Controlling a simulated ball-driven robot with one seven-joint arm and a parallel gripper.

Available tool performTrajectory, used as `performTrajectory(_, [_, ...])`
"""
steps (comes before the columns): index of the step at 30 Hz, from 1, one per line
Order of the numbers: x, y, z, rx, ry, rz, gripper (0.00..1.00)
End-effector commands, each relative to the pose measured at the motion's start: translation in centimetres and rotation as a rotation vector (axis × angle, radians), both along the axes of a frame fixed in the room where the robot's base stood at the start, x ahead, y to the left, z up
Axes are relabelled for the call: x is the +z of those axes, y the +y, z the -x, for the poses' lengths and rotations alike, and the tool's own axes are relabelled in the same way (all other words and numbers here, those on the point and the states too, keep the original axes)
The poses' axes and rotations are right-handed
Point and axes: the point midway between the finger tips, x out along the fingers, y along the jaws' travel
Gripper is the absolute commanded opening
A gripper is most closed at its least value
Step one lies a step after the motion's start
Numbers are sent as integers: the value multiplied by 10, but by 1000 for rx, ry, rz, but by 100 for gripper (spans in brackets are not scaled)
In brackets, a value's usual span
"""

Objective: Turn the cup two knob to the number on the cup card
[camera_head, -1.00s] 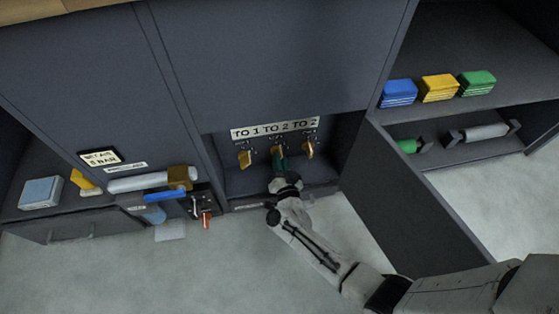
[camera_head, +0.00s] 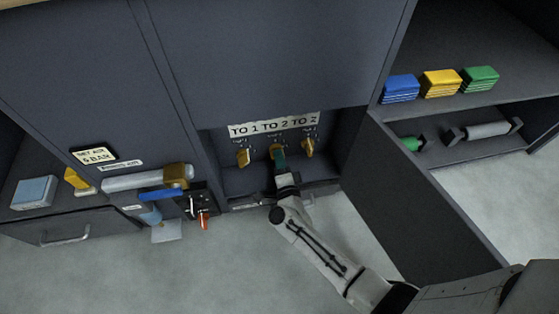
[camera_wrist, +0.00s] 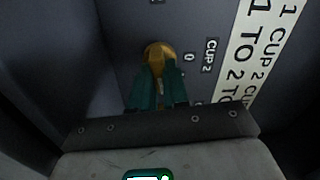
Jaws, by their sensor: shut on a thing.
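The cup two knob (camera_head: 277,152) is the middle of three yellow knobs in the recess. In the wrist view the yellow knob (camera_wrist: 158,52) sits beside a "CUP 2" label and a "0" mark. My gripper (camera_head: 280,165) has its green fingers closed on this knob; the fingers also show in the wrist view (camera_wrist: 160,84) and hide part of it. The number the knob points at cannot be told.
Another yellow knob (camera_head: 243,157) is to the left and one (camera_head: 307,147) to the right, both close to my gripper. A dark panel (camera_head: 420,205) stands right of my arm. Blue, yellow and green stacks (camera_head: 440,83) lie on the right shelf. Floor in front is open.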

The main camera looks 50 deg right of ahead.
Motion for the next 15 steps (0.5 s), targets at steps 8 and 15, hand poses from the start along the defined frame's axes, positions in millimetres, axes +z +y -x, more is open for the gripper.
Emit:
performTrajectory(8, [1, -3, -3, -3, -75, -105, 0])
performTrajectory(15, [2, -4, -3, -3, -99, -139, 0])
